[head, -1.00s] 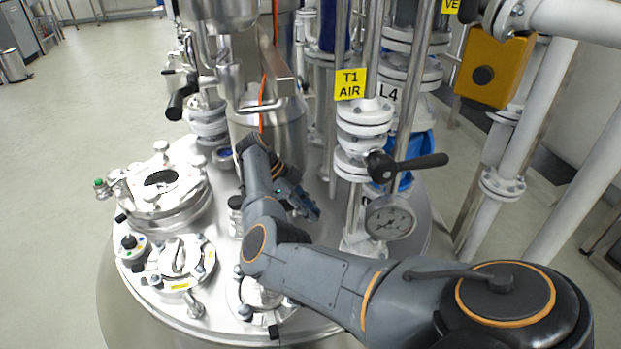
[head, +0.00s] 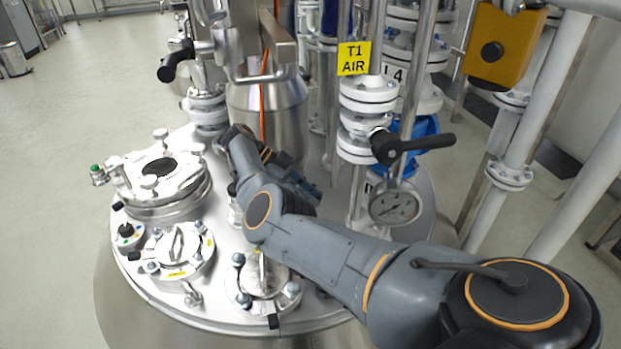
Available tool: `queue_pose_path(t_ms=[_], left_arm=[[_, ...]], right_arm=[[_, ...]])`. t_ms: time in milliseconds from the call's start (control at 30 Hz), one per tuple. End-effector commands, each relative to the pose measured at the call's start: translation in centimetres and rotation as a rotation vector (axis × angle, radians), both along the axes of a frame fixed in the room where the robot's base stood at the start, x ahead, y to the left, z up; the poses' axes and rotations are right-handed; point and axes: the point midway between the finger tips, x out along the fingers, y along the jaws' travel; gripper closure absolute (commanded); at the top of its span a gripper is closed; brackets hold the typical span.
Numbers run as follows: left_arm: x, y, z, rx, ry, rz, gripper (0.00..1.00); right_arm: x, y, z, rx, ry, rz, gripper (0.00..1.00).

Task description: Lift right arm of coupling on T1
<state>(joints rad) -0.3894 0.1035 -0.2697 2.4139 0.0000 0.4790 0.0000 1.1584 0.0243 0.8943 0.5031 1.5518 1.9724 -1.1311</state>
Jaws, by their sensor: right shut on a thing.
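The yellow T1 AIR label (head: 354,58) hangs on a line at the centre, above white flanged fittings (head: 368,95). My right gripper (head: 308,192) is low over the tank lid, left of and below these fittings, pointing down to the right. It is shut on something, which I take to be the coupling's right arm. My own wrist and fingers hide the grip. I cannot make out the coupling or the arm's angle. My left gripper is not in view.
A valve with a black handle (head: 420,144) and a pressure gauge (head: 395,206) stand right of my gripper. The steel tank lid (head: 215,312) carries a round hatch (head: 165,185) and smaller ports at left. Vertical pipes crowd the back; open floor lies at left.

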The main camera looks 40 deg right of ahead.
Motion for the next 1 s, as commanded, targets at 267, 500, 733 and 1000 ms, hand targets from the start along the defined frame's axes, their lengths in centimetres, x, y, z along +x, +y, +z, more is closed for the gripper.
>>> queue_pose_path(t_ms=[267,500,733,1000], left_arm=[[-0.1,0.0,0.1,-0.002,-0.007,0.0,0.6],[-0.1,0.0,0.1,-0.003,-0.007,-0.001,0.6],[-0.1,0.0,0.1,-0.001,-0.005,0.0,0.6],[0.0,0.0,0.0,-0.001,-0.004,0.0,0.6]], right_arm=[[0.1,0.0,0.1,-0.002,0.0,0.002,1.0],[0.1,0.0,0.1,-0.002,0.001,0.002,0.58],[0.0,0.0,0.0,-0.002,0.001,0.001,0.58],[0.1,0.1,2.6,-0.003,-0.003,-0.001,0.58]])
